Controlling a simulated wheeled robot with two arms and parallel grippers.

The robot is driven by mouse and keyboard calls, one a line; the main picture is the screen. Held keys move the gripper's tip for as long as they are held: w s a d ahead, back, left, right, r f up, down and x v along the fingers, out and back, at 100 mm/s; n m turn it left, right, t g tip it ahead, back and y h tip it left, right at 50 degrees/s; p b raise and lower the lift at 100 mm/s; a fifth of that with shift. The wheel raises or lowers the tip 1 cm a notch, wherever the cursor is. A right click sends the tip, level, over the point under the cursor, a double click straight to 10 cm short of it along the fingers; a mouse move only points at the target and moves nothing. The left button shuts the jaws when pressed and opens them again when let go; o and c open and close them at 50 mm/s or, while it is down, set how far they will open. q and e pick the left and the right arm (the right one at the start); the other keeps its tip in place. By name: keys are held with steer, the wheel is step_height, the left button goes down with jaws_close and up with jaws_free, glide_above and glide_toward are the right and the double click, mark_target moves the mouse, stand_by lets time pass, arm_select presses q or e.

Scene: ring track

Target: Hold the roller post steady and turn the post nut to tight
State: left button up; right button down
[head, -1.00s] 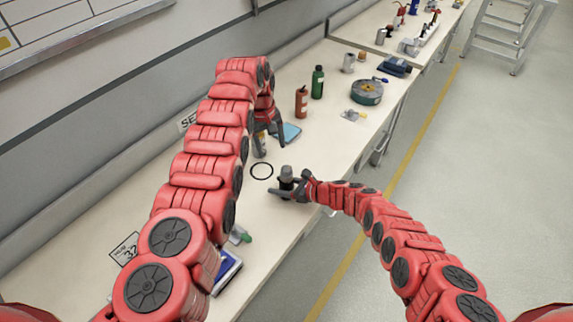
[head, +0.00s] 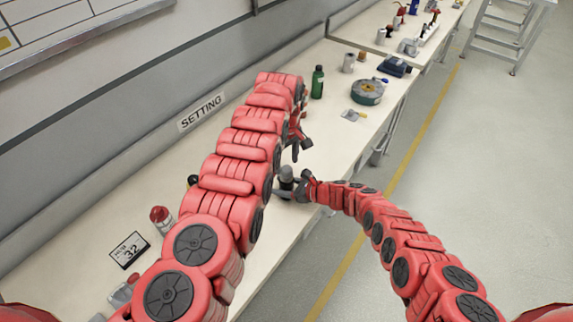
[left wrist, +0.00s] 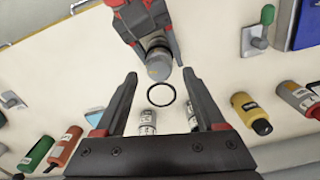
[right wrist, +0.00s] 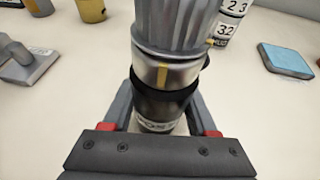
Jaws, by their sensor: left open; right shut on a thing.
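The roller post (right wrist: 165,105) stands upright on the bench, with a black lower part, a silver band with a yellow mark and a label partly hidden. The ribbed grey post nut (right wrist: 178,25) sits on its top; it also shows end-on in the left wrist view (left wrist: 158,65). My right gripper (head: 290,186) is shut around the post's black part. My left gripper (head: 298,150) is open and empty, just above and beyond the post. In the left wrist view the nut appears between and beyond its fingertips, apart from them.
A black ring (left wrist: 161,95) lies on the bench beside the post. Labelled cans (left wrist: 147,122), a yellow can (left wrist: 250,112) and a light blue pad (right wrist: 287,57) stand or lie around. A green bottle (head: 317,82) and a round green-grey part (head: 367,92) are farther back.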

arm_select(q)
step_height(320, 180, down, 2)
steer(key=shift+f, duration=0.1)
jaws_close()
stand_by(0.4)
